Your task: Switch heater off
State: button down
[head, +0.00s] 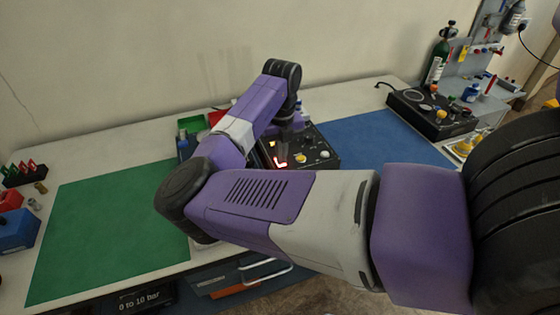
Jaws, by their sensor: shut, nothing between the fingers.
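A black control box (323,158) stands mid-table, partly hidden behind my arm. It has several knobs, a small orange light (272,143) and a lit red switch (281,163) on its top face. I cannot read its labels, so I cannot tell for sure which control is the heater's. My gripper (291,136) points down over the back part of this box, close above its top face. It is small and partly blurred against the dark box; it is shut and empty. I cannot tell whether it touches the box.
A second black box (432,124) with a ring and knobs stands at the back right, near a green gas cylinder (437,62). A green mat (100,230) and a blue mat (385,142) are largely clear. A green tray (191,124) is behind my arm.

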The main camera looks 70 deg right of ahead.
jog(key=shift+f, duration=0.3)
jog(key=shift+r+p, duration=2.5)
jog(key=shift+r, duration=1.05)
